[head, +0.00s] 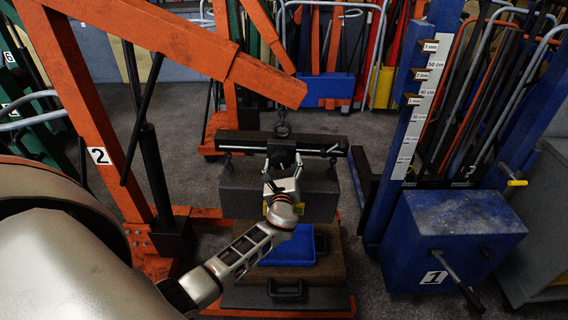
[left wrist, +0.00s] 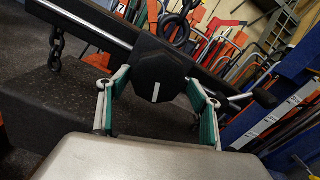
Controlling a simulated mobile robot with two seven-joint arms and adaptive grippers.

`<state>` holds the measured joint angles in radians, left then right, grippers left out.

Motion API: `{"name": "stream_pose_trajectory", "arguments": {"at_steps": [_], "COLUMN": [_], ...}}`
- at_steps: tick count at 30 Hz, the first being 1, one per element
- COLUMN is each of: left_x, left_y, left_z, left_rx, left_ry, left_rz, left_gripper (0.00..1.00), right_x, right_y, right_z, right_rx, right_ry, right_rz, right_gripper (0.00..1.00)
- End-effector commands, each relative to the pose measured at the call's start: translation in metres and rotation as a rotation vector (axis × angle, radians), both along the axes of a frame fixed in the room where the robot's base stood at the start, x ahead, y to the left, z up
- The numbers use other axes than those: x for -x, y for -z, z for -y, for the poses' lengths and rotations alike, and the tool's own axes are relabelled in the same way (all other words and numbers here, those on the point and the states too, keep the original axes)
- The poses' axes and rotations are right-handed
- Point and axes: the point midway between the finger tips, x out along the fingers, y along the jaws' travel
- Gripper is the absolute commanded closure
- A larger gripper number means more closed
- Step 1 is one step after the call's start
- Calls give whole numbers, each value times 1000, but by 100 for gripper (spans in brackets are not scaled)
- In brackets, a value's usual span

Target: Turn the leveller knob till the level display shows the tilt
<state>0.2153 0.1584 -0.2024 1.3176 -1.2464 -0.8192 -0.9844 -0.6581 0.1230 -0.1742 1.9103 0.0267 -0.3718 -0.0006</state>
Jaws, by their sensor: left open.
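The leveller is a black bar (head: 235,138) hung level from the orange crane's hook in the head view; it also shows in the left wrist view (left wrist: 222,90). At its middle is a black, many-sided knob (left wrist: 158,72) with a short white mark, seen close in the left wrist view. My left gripper (head: 283,164) is open, with one finger on either side of the knob; both fingers show in the left wrist view (left wrist: 157,108). I cannot tell whether they touch it. I cannot make out a level display reading. My right gripper is out of view.
A dark block (head: 240,198) hangs below the bar, above a blue tray (head: 290,246). The orange crane (head: 170,38) stands left and overhead. A blue lift column (head: 405,130) with a scale and a blue box (head: 455,235) stand at right. Tools line the back.

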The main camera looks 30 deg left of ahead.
Motion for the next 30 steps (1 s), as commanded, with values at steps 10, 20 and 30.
{"name": "stream_pose_trajectory", "arguments": {"at_steps": [10, 20, 30], "left_x": [47, 92, 100], "left_y": [1, 0, 0], "left_z": [30, 59, 65], "left_rx": [4, 1, 2], "left_ry": [3, 3, 4], "left_rz": [-1, 0, 1], "left_gripper": [36, 36, 36], "right_x": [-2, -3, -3], "right_y": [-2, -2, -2], "right_z": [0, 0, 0], "right_rx": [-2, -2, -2], "right_ry": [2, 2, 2], "right_rz": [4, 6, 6], "right_gripper": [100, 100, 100]}}
